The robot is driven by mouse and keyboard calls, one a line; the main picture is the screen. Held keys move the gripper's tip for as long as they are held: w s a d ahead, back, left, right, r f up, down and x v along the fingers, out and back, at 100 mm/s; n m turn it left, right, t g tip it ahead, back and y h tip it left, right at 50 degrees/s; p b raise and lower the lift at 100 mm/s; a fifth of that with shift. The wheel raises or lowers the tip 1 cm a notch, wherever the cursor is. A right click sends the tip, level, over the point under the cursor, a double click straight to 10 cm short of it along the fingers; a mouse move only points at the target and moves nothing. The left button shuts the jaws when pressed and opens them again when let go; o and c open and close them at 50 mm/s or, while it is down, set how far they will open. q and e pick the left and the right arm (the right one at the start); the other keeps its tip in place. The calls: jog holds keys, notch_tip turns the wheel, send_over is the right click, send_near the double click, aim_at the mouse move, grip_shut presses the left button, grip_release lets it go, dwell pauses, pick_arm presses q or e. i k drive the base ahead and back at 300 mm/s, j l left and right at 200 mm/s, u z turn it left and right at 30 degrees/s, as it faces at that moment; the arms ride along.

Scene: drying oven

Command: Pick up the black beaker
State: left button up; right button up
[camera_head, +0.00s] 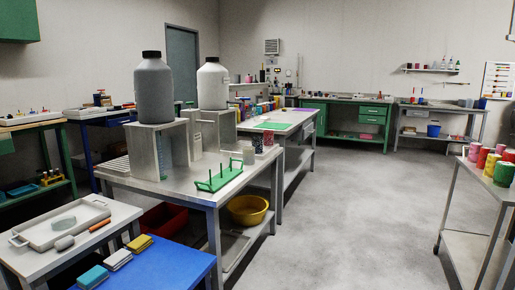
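No black beaker can be made out for certain from here. Two dark patterned cups stand side by side on the central metal table (200,187), and the left cup (257,144) and right cup (269,138) are too small to tell more. A large grey bottle with a black cap (154,91) stands on a metal box-like stand. A white bottle with a dark cap (213,85) stands on another stand behind it. Small dark items (262,75) at the back wall are too small to identify. Neither of my grippers is in view.
A green rack with upright pegs (218,180) sits at the table's front. A white tray (62,222) is on a low table at front left. A yellow bowl (248,209) is on the lower shelf. A metal cart (478,196) stands right. The floor (345,215) between is clear.

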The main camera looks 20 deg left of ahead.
aim_at(256, 142)
jog(key=i, duration=4.8)
jog(key=i+u, duration=0.15)
jog(key=i, duration=0.35)
jog(key=i+l+u, duration=0.1)
jog(key=i, duration=0.4)
jog(key=i+l+u, duration=0.15)
jog(key=i, duration=0.3)
jog(key=u, duration=1.8)
jog(key=l, duration=0.1)
